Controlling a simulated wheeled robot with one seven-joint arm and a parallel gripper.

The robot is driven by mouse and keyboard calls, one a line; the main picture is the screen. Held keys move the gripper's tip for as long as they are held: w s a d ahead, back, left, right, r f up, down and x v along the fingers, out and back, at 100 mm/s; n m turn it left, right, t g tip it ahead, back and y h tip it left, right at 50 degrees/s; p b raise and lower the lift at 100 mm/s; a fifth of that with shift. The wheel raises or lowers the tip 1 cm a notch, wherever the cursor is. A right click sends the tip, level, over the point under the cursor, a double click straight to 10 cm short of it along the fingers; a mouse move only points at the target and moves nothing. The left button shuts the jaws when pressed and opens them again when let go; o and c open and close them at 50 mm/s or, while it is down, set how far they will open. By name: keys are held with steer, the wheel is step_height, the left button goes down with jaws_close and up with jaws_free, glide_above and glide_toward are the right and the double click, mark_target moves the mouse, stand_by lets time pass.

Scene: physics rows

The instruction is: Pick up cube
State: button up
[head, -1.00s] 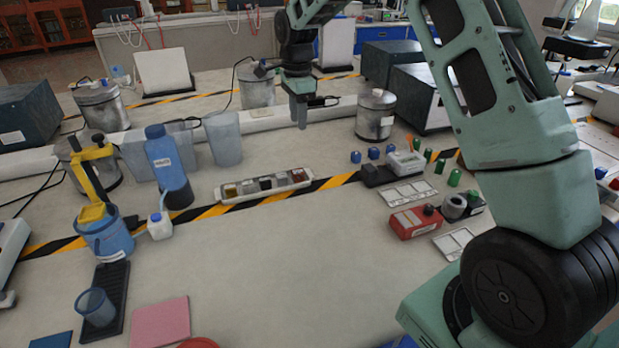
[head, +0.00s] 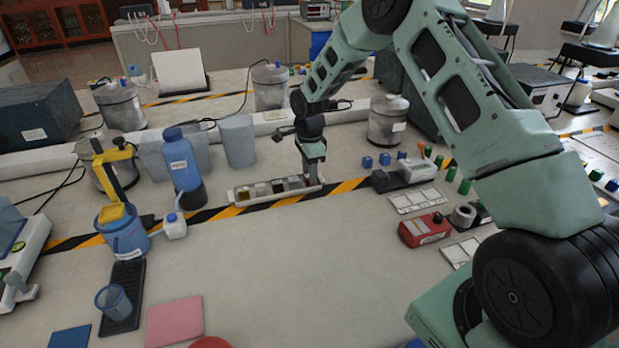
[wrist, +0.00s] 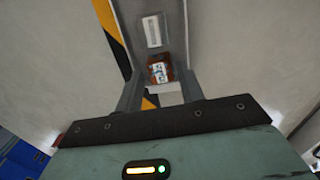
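A reddish-brown cube (wrist: 159,72) with a pale marked top lies in the tray, between or just beyond the fingertips. I cannot tell whether the fingers touch it.
Black-and-yellow tape (head: 225,212) runs by the tray. A blue bottle (head: 182,160) and grey bins (head: 238,140) stand left and behind. Blue blocks (head: 384,159), a red device (head: 425,229) and white racks (head: 416,200) lie to the right. The front middle table is clear.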

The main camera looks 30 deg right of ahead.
steer(key=shift+f, duration=0.75)
jaws_close()
